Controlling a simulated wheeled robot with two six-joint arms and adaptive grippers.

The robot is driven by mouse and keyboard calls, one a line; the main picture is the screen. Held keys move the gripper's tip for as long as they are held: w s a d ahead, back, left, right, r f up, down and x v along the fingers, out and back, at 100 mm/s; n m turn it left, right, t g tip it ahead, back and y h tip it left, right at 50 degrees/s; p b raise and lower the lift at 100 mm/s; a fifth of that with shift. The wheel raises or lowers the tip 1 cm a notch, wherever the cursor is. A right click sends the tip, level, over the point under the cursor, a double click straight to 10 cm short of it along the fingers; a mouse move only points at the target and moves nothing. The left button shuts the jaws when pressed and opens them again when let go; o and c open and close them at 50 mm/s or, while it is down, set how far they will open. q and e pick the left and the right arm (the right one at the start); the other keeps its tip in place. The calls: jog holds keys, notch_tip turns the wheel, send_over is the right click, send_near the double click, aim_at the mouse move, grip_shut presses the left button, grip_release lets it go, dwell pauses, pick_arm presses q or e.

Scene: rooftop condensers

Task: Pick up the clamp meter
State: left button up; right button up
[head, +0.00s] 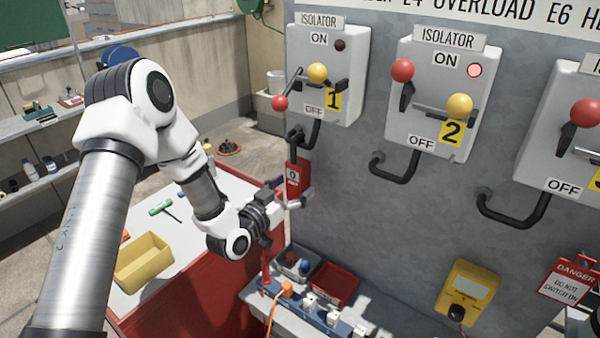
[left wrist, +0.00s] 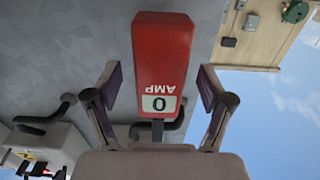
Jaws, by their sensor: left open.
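The clamp meter (head: 293,176) is red, with a small display reading 0. It hangs upright against the grey panel, below the black looped handle (head: 315,133) of isolator 1. In the left wrist view the clamp meter (left wrist: 162,55) appears upside down, with AMP and 0 on its face. My left gripper (head: 297,199) is open at its lower part. In the left wrist view the two fingers of the left gripper (left wrist: 158,95) stand on either side of the meter, with gaps visible. My right gripper is not in view.
Isolators 1 (head: 325,75), 2 (head: 440,95) and a third fill the panel. Below are a power strip (head: 270,297), a red tray (head: 335,285) and a yellow device (head: 468,292). A red cabinet with a yellow bin (head: 143,262) stands left.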

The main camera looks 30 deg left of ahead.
pick_arm(q)
jog(key=shift+w+d+r, duration=0.1)
jog(key=shift+w+r, duration=0.15)
jog(key=shift+w, duration=0.75)
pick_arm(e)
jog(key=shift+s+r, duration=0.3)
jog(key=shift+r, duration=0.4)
pick_arm(q)
jog(key=shift+f, duration=0.1)
jog(key=c, duration=1.4)
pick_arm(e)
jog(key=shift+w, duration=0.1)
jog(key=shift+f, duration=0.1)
